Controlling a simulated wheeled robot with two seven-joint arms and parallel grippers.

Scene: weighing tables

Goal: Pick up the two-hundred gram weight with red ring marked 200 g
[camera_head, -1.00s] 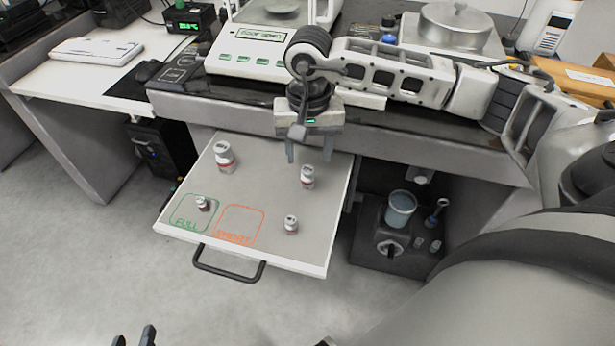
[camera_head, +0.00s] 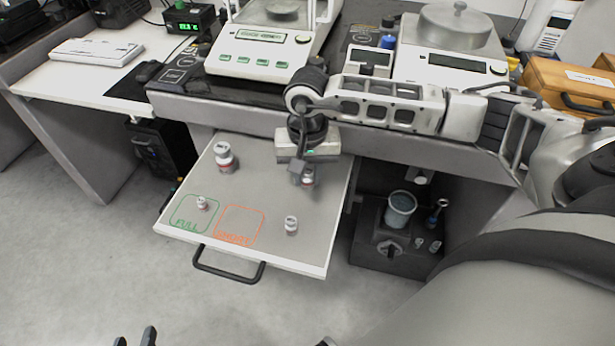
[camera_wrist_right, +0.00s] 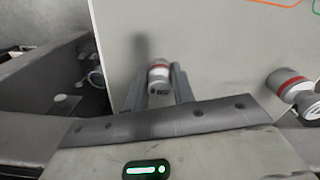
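My right gripper (camera_head: 300,182) points down over a small white weight with a red ring (camera_head: 309,178) on the drawer board. In the right wrist view this weight (camera_wrist_right: 159,74) stands between the two fingers of the gripper (camera_wrist_right: 162,82), with small gaps at its sides; its marking is too small to read for certain. A larger red-ringed weight (camera_head: 224,158) stands at the back left and also shows in the wrist view (camera_wrist_right: 289,84). My left gripper (camera_head: 135,338) is at the bottom edge, fingers apart and empty.
The pulled-out drawer board (camera_head: 262,190) also carries a small weight (camera_head: 202,203) in the green FULL square and another weight (camera_head: 291,225) near the front right. The table edge (camera_head: 400,152) and a balance (camera_head: 262,52) are behind. A dark box with a beaker (camera_head: 400,207) stands right of the drawer.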

